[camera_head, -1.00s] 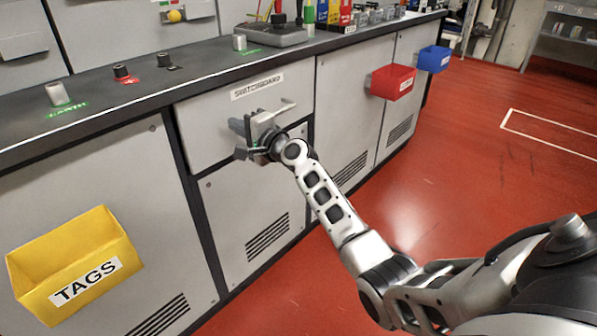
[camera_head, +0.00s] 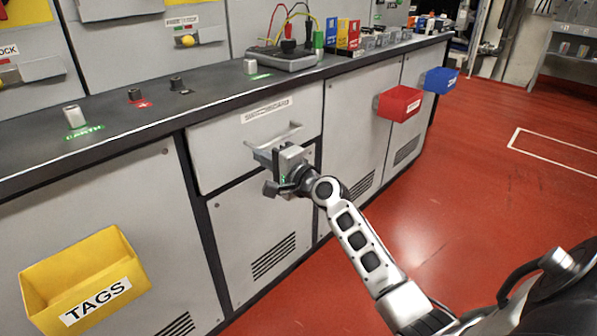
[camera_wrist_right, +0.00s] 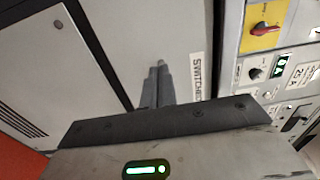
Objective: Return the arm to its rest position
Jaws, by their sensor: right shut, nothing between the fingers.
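My right gripper (camera_head: 272,158) is in front of the grey drawer (camera_head: 240,140) labelled SWITCHBOARD, just below the drawer's bar handle (camera_head: 285,134). In the right wrist view its two fingers (camera_wrist_right: 157,84) are together with nothing between them. The drawer front looks flush with the cabinet. The gripper hides part of the handle's lower area, and I cannot tell the exact gap between them. My right arm reaches in from the lower right. My left gripper is not in view.
A yellow TAGS bin (camera_head: 70,285) hangs at the lower left. A red bin (camera_head: 399,103) and a blue bin (camera_head: 440,80) hang on cabinets farther right. The dark worktop (camera_head: 215,95) carries small terminals and a tester (camera_head: 290,58). The red floor (camera_head: 480,200) at right is open.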

